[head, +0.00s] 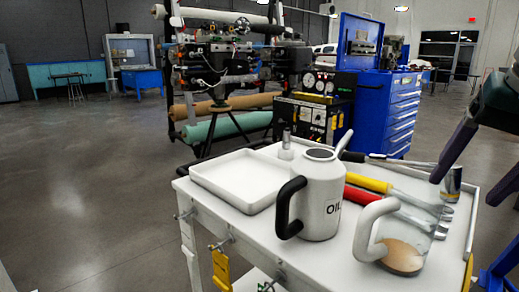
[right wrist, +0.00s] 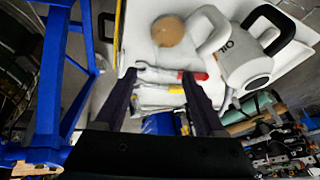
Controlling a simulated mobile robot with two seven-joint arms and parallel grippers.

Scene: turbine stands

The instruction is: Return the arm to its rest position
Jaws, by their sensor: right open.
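My right gripper (head: 464,192) is at the right edge of the head view, above the right side of a white cart top (head: 262,235). Its two dark fingers are spread and point down. In the right wrist view my right gripper (right wrist: 159,74) is open, with tools visible beyond the gap between its fingers and nothing clearly held. The rest of the right arm is cut off by the picture edge. My left gripper is in neither view.
The cart holds a white oil can (head: 322,205), a white-handled jug (head: 403,256), a shallow tray (head: 235,183) and tools with yellow (head: 369,182) and red handles. A blue tool cabinet (head: 385,115) and turbine stand (head: 215,75) stand behind. Open floor lies left.

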